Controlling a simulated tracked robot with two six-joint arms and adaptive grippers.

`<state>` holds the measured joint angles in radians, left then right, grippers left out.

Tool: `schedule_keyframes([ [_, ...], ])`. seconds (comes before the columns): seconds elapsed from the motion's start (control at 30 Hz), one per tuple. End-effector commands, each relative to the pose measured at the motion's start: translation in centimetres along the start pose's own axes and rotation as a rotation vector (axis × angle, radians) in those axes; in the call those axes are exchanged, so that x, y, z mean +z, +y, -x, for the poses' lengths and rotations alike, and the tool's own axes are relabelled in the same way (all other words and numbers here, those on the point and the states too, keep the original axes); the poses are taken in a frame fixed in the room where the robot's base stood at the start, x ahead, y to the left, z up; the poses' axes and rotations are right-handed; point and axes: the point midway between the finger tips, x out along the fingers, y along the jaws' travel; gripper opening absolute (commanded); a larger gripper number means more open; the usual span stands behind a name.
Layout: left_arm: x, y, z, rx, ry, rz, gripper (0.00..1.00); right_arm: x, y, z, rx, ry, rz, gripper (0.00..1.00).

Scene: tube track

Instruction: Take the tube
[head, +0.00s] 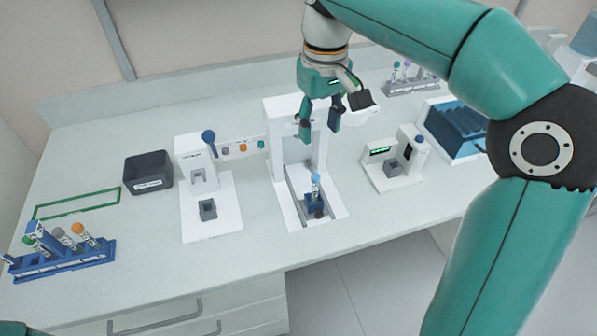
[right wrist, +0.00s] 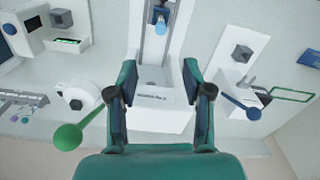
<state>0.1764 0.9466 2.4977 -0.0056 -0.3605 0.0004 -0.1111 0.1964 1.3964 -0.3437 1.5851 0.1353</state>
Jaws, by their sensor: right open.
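A tube (head: 316,183) with a light blue cap stands in a small dark blue carrier (head: 314,204) in the channel of the white middle station (head: 284,207). The light blue cap also shows at the top of the right wrist view (right wrist: 161,28). My right gripper (head: 319,127) is open and empty, in front of the station's upright frame, above and behind the tube. In the right wrist view its two fingers (right wrist: 160,93) stand apart with only the white station between them. At the lower left corner a sliver of my left arm shows; its gripper is out of the picture.
A white station with a blue-knobbed lever (head: 208,137) stands left, a smaller device (head: 393,168) right. A blue tube rack (head: 62,262), a black bin (head: 148,173), a green outlined area (head: 76,205) and a blue tray (head: 455,130) are on the bench. A green-knobbed lever (right wrist: 68,137) is near my right gripper.

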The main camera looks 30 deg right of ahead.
Motion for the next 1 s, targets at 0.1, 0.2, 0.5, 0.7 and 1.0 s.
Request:
schedule_keyframes([
  [0.1,0.1,0.0,0.0,0.000,-0.002,0.000,0.40,0.7,0.6,0.4,0.005,-0.001,-0.013,0.50],
  [0.2,0.1,-0.1,-0.2,0.000,-0.003,0.000,0.40,0.8,0.7,-0.8,0.007,-0.006,-0.016,0.50],
  [0.5,0.1,-0.2,-0.6,0.000,-0.002,0.000,0.40,0.6,0.4,-7.2,0.005,-0.008,-0.011,0.50],
  [0.7,0.1,-0.2,-0.6,0.000,-0.002,0.000,0.40,0.4,0.3,-10.1,0.005,-0.005,-0.007,0.50],
  [1.0,0.1,-0.1,-0.1,0.000,-0.001,0.000,0.40,0.3,-0.2,-12.1,0.006,-0.008,-0.003,0.50],
])
